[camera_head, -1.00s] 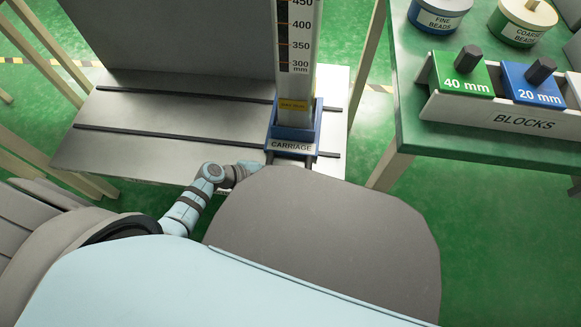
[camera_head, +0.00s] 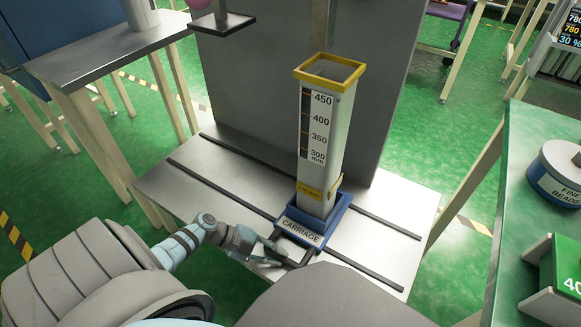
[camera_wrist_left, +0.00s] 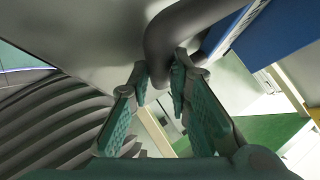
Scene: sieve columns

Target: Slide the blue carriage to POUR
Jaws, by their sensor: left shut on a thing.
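The blue carriage (camera_head: 318,222), labelled CARRIAGE, sits on a grey metal table across two dark rails. A dark handle bar (camera_head: 292,255) projects from the carriage's front. My left gripper (camera_head: 272,258) is at that handle. In the left wrist view its fingers (camera_wrist_left: 160,85) are shut around the grey handle (camera_wrist_left: 170,45), with blue carriage wall (camera_wrist_left: 275,40) at upper right. No POUR mark is readable. My right gripper is not in view.
The table (camera_head: 165,185) has bare rail on both sides of the carriage. A grey upright panel (camera_head: 250,90) stands behind. A vertical tube (camera_head: 320,25) hangs above the column. A green table at right holds a beads tub (camera_head: 560,175) and a green block (camera_head: 566,268).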

